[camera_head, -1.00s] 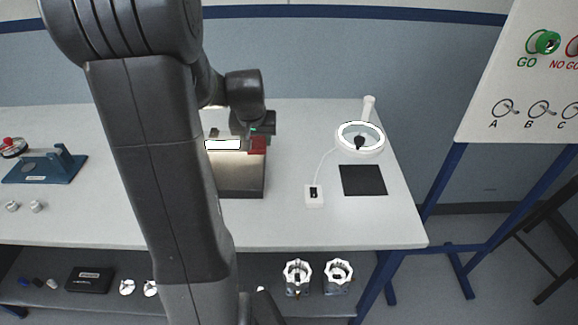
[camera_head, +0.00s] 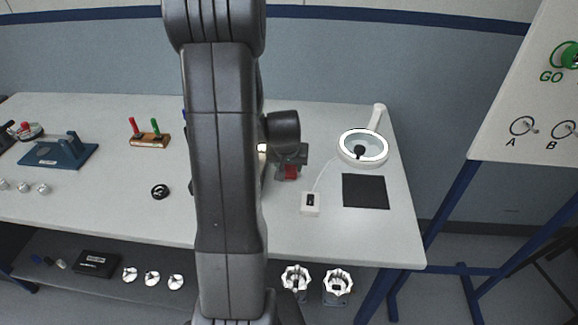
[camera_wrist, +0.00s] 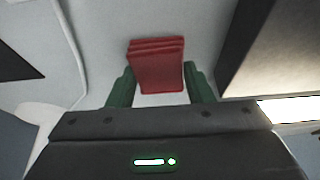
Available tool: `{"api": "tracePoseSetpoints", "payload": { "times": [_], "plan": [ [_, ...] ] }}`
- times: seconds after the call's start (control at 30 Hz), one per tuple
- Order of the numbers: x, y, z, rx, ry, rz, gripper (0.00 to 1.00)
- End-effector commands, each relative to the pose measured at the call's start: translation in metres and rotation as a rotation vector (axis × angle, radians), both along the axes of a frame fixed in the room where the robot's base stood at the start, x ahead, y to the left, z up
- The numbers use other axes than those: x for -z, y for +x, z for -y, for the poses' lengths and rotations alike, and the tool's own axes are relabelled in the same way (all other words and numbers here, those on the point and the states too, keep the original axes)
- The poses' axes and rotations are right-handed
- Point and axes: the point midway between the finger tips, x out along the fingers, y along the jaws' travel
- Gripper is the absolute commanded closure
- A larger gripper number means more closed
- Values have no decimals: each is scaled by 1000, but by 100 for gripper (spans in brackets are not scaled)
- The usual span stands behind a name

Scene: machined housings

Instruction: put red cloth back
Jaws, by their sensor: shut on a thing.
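The red cloth (camera_head: 291,173) is a small folded red pad held above the white table (camera_head: 345,235), right of the middle in the head view. My gripper (camera_head: 290,167) is shut on it. In the wrist view the folded cloth (camera_wrist: 156,62) shows its stacked layers between the two green fingers of my gripper (camera_wrist: 159,76). The cloth's underside and its exact height above the table cannot be told.
A lit box (camera_wrist: 285,50) stands close at the right in the wrist view; my arm mostly hides it in the head view. Bare table lies in front.

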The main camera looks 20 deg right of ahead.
Motion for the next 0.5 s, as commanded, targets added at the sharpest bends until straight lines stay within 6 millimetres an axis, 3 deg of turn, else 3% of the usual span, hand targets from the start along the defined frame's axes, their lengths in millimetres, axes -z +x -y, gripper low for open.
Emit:
{"api": "tracePoseSetpoints", "payload": {
  "times": [0.47,0.5],
  "plan": [
    [10,0,0,0,0,1,75],
    [9,0,0,0,0,1,46]
  ]
}}
